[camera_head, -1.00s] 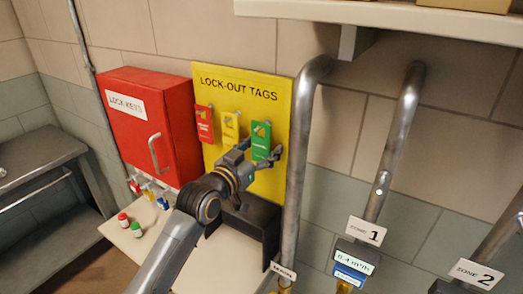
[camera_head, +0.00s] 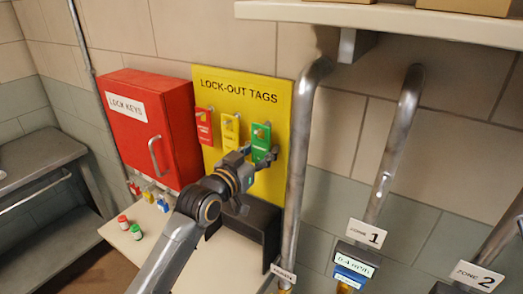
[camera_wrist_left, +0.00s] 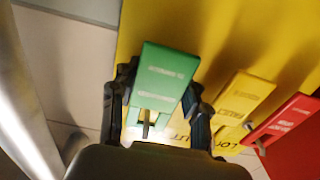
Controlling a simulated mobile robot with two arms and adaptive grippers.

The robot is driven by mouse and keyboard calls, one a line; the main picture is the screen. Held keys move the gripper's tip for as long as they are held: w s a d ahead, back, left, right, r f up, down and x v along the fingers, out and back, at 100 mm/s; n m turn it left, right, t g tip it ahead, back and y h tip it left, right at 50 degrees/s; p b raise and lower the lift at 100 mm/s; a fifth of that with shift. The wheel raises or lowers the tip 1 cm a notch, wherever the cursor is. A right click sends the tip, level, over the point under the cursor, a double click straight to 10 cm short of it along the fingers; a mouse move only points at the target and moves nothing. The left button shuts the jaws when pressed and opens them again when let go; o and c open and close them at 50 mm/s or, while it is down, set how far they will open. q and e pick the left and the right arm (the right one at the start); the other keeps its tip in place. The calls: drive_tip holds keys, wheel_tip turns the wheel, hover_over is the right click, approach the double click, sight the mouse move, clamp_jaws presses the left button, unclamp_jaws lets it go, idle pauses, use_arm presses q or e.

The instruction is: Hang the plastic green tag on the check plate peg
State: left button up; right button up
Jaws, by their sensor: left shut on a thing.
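The green tag (camera_head: 262,138) hangs on the yellow lock-out tags board (camera_head: 243,180), the rightmost of three tags. My left gripper (camera_head: 262,157) is shut on it, with fingers at its two sides. In the left wrist view the green tag (camera_wrist_left: 163,78) lies between the fingers, with a peg (camera_wrist_left: 147,126) showing in its cut-out. The tag still appears to be around that peg. I cannot make out a check plate or its peg. My right gripper is not in view.
A yellow tag (camera_head: 230,128) and a red tag (camera_head: 204,126) hang to the left. The red lock keys cabinet (camera_head: 146,125) stands left of the board. A vertical pipe (camera_head: 298,160) runs just right of it. Small bottles (camera_head: 136,230) stand on the ledge below.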

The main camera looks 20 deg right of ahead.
sight(260, 147)
use_arm(q)
drive_tip(key=shift+r, duration=0.1)
drive_tip(key=shift+r+p, duration=0.55)
drive_tip(key=shift+r, duration=0.05)
idle(1.0)
drive_tip(key=shift+s+a, duration=0.1)
drive_tip(key=shift+a, duration=0.05)
drive_tip(key=shift+p+v, duration=1.35)
drive_tip(key=shift+v, duration=0.75)
drive_tip(key=shift+p+v, duration=0.6)
drive_tip(key=shift+v, duration=0.95)
